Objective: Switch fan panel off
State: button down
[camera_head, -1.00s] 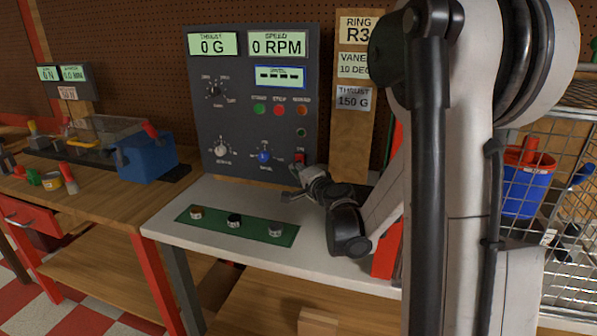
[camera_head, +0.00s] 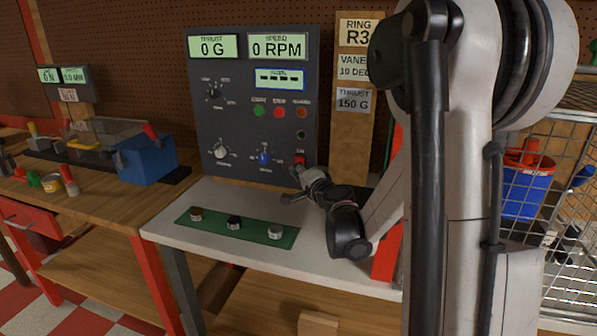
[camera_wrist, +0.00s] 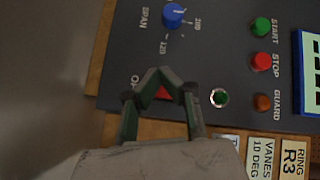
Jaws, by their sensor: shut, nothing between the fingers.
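The dark fan panel (camera_head: 225,115) stands upright at the back of the white bench. Its displays read 0 G and 0 RPM. A red switch (camera_head: 300,160) sits at its lower right. In the wrist view the red switch (camera_wrist: 163,93) shows between the fingers, partly hidden by them. My gripper (camera_head: 296,172) is at the panel's lower right corner, just below the switch; in the wrist view its fingertips (camera_wrist: 158,72) meet over the switch area. It is shut and empty. I cannot tell whether the fingertips touch the switch.
Green start (camera_head: 259,110), red stop (camera_head: 279,112) and orange guard (camera_head: 302,113) buttons are above. A blue knob (camera_head: 264,157) is left of the switch. A sign board (camera_head: 350,140) stands right.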

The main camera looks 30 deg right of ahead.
dwell(0.4)
jog(key=shift+w+d+f+b, duration=0.2)
jog(key=shift+w+d+b, duration=0.05)
jog(key=shift+d+b, duration=0.1)
jog(key=shift+w+d+f, duration=0.15)
jog(key=shift+w+d, duration=0.05)
jog(key=shift+w, duration=0.05)
dwell(0.9)
dwell(0.3)
jog(key=shift+s+a+r, duration=0.35)
jog(key=shift+s+a, duration=0.2)
jog(key=shift+a, duration=0.05)
jog(key=s+a+r, duration=0.1)
jog(key=s+a+r+p, duration=0.1)
jog(key=s+a, duration=0.1)
jog(key=shift+a, duration=0.15)
dwell(0.6)
dwell(0.3)
